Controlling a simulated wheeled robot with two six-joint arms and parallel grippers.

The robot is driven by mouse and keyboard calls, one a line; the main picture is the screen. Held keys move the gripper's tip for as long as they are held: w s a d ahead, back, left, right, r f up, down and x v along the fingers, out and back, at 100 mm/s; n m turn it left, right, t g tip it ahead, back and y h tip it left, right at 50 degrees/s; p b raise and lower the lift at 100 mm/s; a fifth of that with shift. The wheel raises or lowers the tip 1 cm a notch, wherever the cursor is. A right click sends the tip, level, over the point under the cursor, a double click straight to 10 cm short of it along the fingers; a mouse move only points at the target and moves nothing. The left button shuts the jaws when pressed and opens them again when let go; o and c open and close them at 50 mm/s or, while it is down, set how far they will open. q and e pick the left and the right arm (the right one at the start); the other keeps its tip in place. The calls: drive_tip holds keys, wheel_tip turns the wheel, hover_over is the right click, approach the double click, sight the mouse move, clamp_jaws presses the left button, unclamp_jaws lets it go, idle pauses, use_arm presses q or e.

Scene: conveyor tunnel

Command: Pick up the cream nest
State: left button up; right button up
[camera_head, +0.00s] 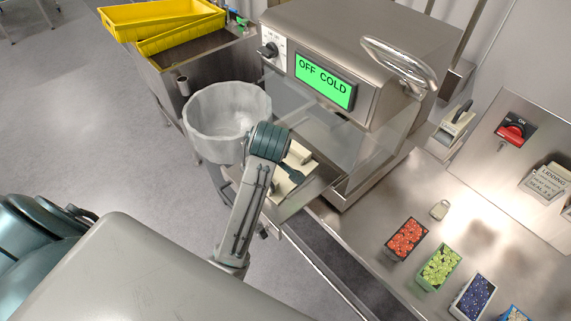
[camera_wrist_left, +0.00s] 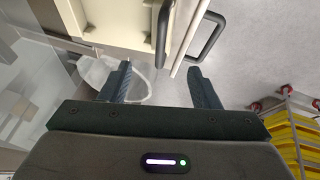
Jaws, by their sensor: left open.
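The cream nest (camera_head: 300,156) lies at the mouth of the steel machine in the head view, partly hidden by my left wrist. In the left wrist view a cream panel (camera_wrist_left: 130,22), which looks like part of the nest, is ahead of the fingers. It has a dark handle (camera_wrist_left: 162,38), and a second dark handle (camera_wrist_left: 208,38) stands to its right. My left gripper (camera_wrist_left: 163,82) is open, with nothing seen between its fingers. In the head view the gripper (camera_head: 292,172) is close over the nest; contact cannot be told.
The steel machine (camera_head: 380,45) shows "OFF COLD". A whitish faceted bin (camera_head: 225,120) stands just left of my wrist. Yellow crates (camera_head: 160,20) sit behind it. Colourful fruit packs (camera_head: 407,238) and a small tag (camera_head: 439,209) lie on the steel bench (camera_head: 400,185) at right.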

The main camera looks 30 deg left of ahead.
use_arm(q)
drive_tip(key=p+x, duration=0.1)
drive_tip(key=x, duration=0.4)
drive_tip(key=p+x, duration=0.3)
drive_tip(key=x, duration=0.1)
drive_tip(key=shift+f, duration=0.35)
drive_tip(key=shift+w+f, duration=0.1)
drive_tip(key=shift+f, duration=0.15)
drive_tip(key=shift+a+f, duration=0.1)
drive_tip(key=shift+f, duration=0.05)
drive_tip(key=c, duration=1.1)
clamp_jaws()
drive_tip(key=shift+w, duration=0.1)
